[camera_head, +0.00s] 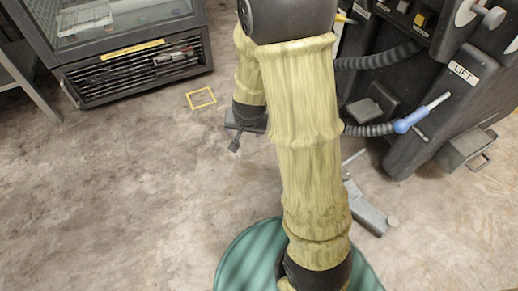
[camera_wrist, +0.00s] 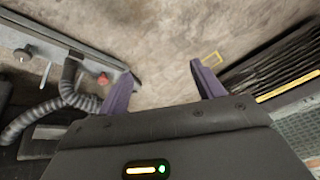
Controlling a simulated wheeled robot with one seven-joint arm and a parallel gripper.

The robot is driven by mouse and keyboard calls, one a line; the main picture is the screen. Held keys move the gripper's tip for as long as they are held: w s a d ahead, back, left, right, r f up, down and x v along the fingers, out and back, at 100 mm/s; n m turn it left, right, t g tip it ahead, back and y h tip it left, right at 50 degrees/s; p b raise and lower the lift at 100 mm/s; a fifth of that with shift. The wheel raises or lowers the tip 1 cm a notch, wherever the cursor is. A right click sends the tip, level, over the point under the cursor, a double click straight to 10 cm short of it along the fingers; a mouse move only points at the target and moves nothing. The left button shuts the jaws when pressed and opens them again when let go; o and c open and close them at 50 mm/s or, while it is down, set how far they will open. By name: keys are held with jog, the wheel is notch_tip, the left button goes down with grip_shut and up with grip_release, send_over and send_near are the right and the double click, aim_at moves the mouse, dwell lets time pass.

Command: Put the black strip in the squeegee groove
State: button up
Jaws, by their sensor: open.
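I cannot make out the black strip or the squeegee with its groove in either view. My gripper (camera_wrist: 161,70) shows in the wrist view with its two purple fingers spread apart and nothing between them. Bare floor lies beyond the fingertips. In the head view my gripper (camera_head: 235,146) is small and dark at the end of my sleeved arm, above the floor near the middle. The arm hides part of the floor behind it.
A glass-topped cabinet (camera_head: 120,45) with a dark grille stands at upper left. A yellow square outline (camera_head: 201,98) marks the floor before it. At right stands a dark machine (camera_head: 425,120) with hoses, a blue handle (camera_head: 412,121) and a LIFT label. Floor at left is clear.

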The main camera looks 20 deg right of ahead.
jog(key=s+r+n+g, duration=0.2)
jog(key=s+r+n, duration=0.3)
jog(key=s, duration=0.8)
jog(key=shift+v, duration=0.95)
jog(key=shift+w+a, duration=0.1)
notch_tip(320, 180, up, 23)
jog(key=p, duration=2.2)
jog(key=shift+f+p, duration=0.2)
jog(key=shift+p, duration=0.1)
